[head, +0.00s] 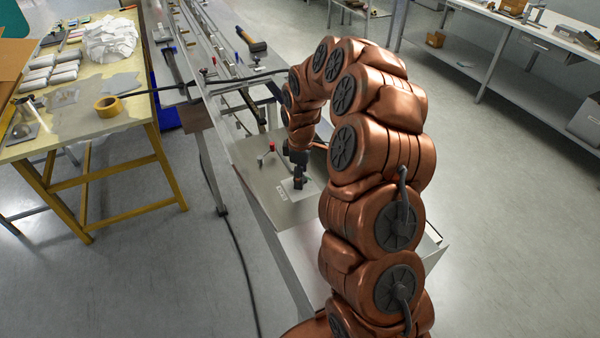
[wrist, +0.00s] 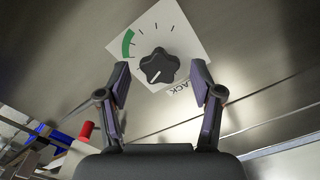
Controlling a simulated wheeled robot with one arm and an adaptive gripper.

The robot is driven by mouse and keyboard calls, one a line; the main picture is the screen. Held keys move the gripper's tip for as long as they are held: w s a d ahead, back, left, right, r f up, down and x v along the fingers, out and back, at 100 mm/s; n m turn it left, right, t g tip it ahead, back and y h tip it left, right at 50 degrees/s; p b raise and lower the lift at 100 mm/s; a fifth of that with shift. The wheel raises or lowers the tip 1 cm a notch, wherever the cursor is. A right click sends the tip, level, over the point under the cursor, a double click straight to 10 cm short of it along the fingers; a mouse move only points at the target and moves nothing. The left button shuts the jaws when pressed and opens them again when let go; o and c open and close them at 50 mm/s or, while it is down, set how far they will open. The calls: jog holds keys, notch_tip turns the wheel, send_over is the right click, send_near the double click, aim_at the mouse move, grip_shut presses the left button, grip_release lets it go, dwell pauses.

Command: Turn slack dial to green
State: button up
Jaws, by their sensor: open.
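The slack dial is a black lobed knob (wrist: 159,66) on a white square plate (wrist: 187,35) with tick marks and partly readable lettering. A green arc (wrist: 128,45) lies on the plate to the upper left of the knob. The knob's white pointer line points to the lower left, off the green. My gripper (wrist: 160,74) is open, one finger either side of the knob in the wrist view. In the head view my gripper (head: 297,158) is just above the plate (head: 308,191).
A red-topped part (head: 271,147) stands on the metal surface close to the dial; it also shows at the lower left of the wrist view (wrist: 85,130). A yellow-legged table (head: 75,130) with tape and packets is left.

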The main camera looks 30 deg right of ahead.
jog(key=shift+f, duration=0.15)
jog(key=c, duration=1.1)
jog(key=shift+c, duration=0.2)
jog(key=shift+m+b, duration=0.3)
jog(key=shift+b, duration=0.15)
